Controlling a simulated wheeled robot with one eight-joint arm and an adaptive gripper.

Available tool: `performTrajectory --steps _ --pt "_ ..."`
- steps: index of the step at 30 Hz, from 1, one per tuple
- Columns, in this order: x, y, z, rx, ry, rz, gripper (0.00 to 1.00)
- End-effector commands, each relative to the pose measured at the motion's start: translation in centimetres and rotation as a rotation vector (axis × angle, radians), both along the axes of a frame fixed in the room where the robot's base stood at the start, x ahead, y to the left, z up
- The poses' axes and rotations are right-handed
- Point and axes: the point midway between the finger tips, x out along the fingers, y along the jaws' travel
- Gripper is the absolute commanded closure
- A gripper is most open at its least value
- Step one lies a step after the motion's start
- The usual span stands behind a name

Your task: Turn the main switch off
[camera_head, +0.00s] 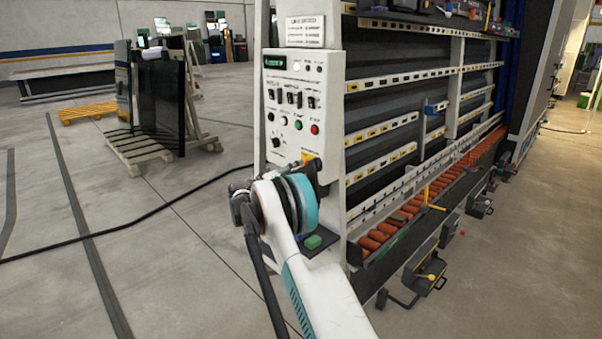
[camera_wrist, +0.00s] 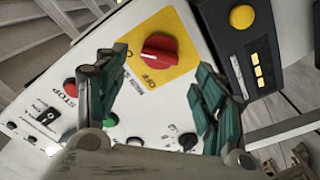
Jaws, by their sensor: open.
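The main switch is a red rotary knob (camera_wrist: 158,47) on a square yellow plate (camera_wrist: 178,73) on the white control panel (camera_wrist: 55,70). In the wrist view its ridge lies nearly level across the picture, near an "OFF" marking. My gripper (camera_wrist: 163,62) is open, its green-padded fingers to the left and right of the knob. They look apart from it, and the distance to the panel is hard to judge. In the head view the white panel (camera_head: 288,95) stands on the machine's front; my arm hides most of the switch and the gripper.
A red stop button (camera_wrist: 69,86), a green button (camera_wrist: 110,119) and a black knob (camera_wrist: 188,141) sit close by on the panel. A black box with a yellow button (camera_wrist: 242,17) is to the right. A roller conveyor (camera_head: 385,230) runs along the machine's base. Open floor lies left.

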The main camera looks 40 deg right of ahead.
Motion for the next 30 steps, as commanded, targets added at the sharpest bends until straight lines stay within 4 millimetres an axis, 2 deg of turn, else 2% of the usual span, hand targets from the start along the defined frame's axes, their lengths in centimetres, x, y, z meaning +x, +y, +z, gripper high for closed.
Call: performTrajectory --steps 3,8,19,20,25,26,30 --pt "0.1 -2.0 -0.1 0.001 0.000 -0.002 0.37" --pt "0.2 -3.5 0.0 0.000 0.000 -0.001 0.37" --pt "0.3 -4.0 0.0 0.000 0.000 0.000 0.37" --pt "0.3 -4.0 0.0 0.001 0.000 -0.001 0.39" --pt "0.3 -4.0 0.0 0.001 0.000 -0.001 0.77" --pt "0.3 -4.0 0.0 0.001 0.000 -0.001 0.81" --pt "0.3 -4.0 0.0 0.000 0.001 0.000 0.81"
